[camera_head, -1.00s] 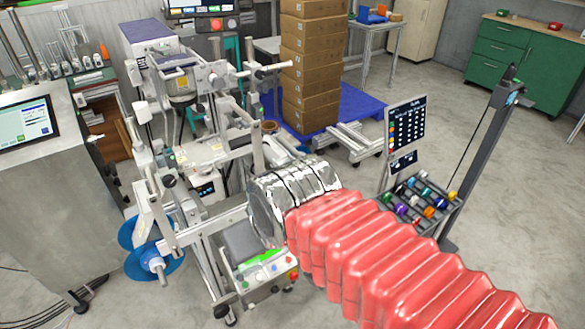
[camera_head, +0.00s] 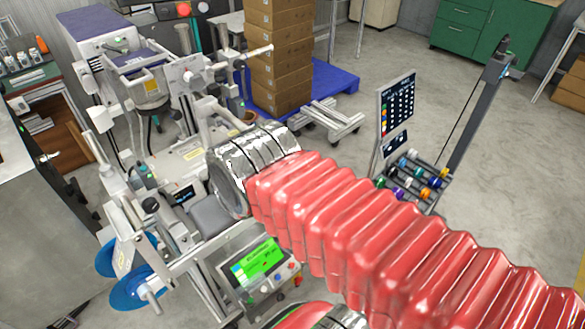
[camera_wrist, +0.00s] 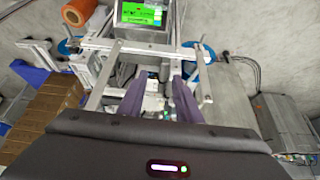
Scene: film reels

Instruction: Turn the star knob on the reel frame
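The reel frame (camera_head: 185,262) is a light metal frame with blue reels (camera_head: 128,290) at its lower left in the head view. A dark round knob (camera_head: 150,204) sits on the frame; I cannot tell whether it is the star knob. In the wrist view, frame bars (camera_wrist: 125,47) cross the upper picture, with blue discs (camera_wrist: 204,54) at the sides. My gripper (camera_wrist: 158,92) shows there as two dark purple fingers, apart, with nothing seen held between them. It is over the frame; its distance is unclear. My gripper is not visible in the head view.
A control box with a green screen (camera_head: 262,262) stands by the frame. Stacked cartons (camera_head: 280,60) are on a blue pallet (camera_head: 335,85). A sign stand (camera_head: 396,105) and a rack of coloured spools (camera_head: 415,180) stand right. Open floor (camera_head: 500,160) lies beyond.

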